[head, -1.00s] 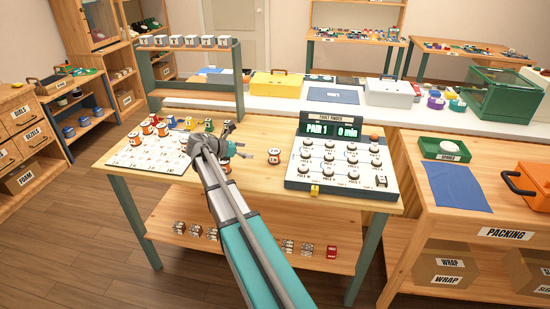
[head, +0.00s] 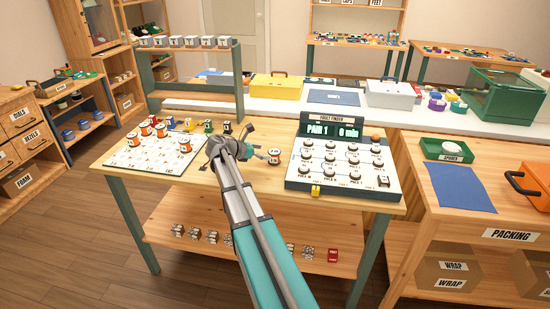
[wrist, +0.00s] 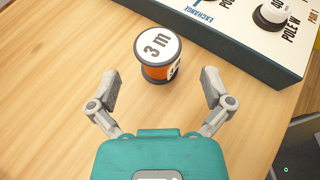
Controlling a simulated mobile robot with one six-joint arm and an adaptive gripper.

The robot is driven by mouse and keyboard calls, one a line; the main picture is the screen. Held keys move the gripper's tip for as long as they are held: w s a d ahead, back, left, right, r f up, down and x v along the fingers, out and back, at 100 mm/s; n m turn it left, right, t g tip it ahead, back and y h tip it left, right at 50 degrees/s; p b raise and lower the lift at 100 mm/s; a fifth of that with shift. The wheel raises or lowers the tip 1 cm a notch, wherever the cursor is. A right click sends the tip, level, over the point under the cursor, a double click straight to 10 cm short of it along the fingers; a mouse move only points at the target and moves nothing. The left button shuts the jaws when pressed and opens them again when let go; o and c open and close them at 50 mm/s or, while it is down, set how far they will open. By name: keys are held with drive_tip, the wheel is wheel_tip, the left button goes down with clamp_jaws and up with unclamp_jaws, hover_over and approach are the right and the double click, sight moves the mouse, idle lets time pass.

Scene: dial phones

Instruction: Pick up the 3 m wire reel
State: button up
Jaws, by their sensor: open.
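The 3 m wire reel (wrist: 159,58) stands upright on the wooden table, with a white top marked "3 m" and an orange body. It also shows in the head view (head: 274,155), just left of the fault finder board. My gripper (wrist: 160,92) is open and empty in the wrist view. Its two fingers are spread apart, and the reel is just ahead of the gap between them, a little left of centre. In the head view my gripper (head: 262,142) is close beside the reel, at its upper left. The fingertips are small there.
The fault finder board (head: 345,185) stands right of the reel; its edge is close in the wrist view (wrist: 235,45). A white labelled sheet (head: 130,158) with several orange reels lies left. Several coloured pieces (head: 208,126) stand behind. Bare tabletop lies in front of the reel.

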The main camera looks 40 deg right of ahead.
sight(270, 153)
drive_tip(key=b+x, duration=0.1)
drive_tip(key=x, duration=0.3)
drive_tip(key=shift+w+f+b, duration=0.2)
drive_tip(key=shift+b, duration=0.2)
drive_tip(key=shift+s+d+f, duration=0.1)
drive_tip(key=shift+d+f, duration=0.05)
drive_tip(key=shift+d, duration=0.35)
drive_tip(key=shift+c, duration=0.3)
drive_tip(key=c, duration=1.1)
